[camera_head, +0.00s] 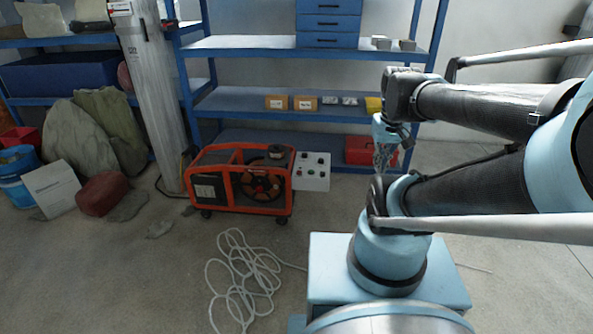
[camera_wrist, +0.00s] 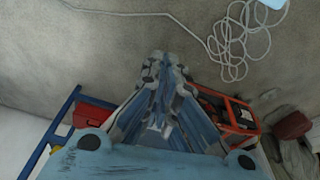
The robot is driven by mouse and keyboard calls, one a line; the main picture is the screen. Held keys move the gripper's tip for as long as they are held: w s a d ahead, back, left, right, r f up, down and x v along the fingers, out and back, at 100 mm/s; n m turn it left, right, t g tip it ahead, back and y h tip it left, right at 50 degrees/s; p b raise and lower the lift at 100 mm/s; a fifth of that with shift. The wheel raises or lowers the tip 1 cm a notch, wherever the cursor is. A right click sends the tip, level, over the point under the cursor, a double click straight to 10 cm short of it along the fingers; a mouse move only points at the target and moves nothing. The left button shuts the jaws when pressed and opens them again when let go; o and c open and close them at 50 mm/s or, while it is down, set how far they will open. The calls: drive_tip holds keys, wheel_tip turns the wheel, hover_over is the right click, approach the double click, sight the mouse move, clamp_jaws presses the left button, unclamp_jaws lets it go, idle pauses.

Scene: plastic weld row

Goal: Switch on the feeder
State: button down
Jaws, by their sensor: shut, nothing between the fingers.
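The feeder (camera_head: 240,183) is an orange-framed machine on small wheels with a dark reel inside. It stands on the floor before the blue shelving. A light grey control box (camera_head: 312,172) with several small coloured buttons or knobs stands at its right side. My gripper (camera_head: 383,168) points down, right of the control box and apart from it, partly hidden by my arm. In the wrist view my gripper (camera_wrist: 163,60) is shut and empty, and the feeder (camera_wrist: 232,112) shows to its right, upside down. The control box is not clear there, largely hidden by the gripper.
A loose white cable (camera_head: 240,275) lies coiled on the floor before the feeder. A red box (camera_head: 358,150) sits at the shelving (camera_head: 240,100). Left are a wrapped post (camera_head: 155,95), sacks (camera_head: 108,128) and a blue bucket (camera_head: 14,178). Floor at front left is mostly clear.

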drive_tip(key=w+a+r+n, duration=0.2)
drive_tip(key=w+r, duration=0.3)
drive_tip(key=w, duration=0.3)
drive_tip(key=n+g, duration=0.3)
drive_tip(key=n, duration=1.1)
hover_over(299, 172)
drive_tip(key=w+a, duration=0.1)
wheel_tip(299, 172, down, 28)
drive_tip(key=shift+w+a+f, duration=0.1)
drive_tip(key=shift+w+a, duration=0.05)
drive_tip(key=shift+w, duration=0.05)
drive_tip(key=f, duration=0.4)
drive_tip(key=s+f, duration=0.1)
drive_tip(key=f, duration=0.8)
drive_tip(key=shift+s+f, duration=0.35)
drive_tip(key=shift+f, duration=0.05)
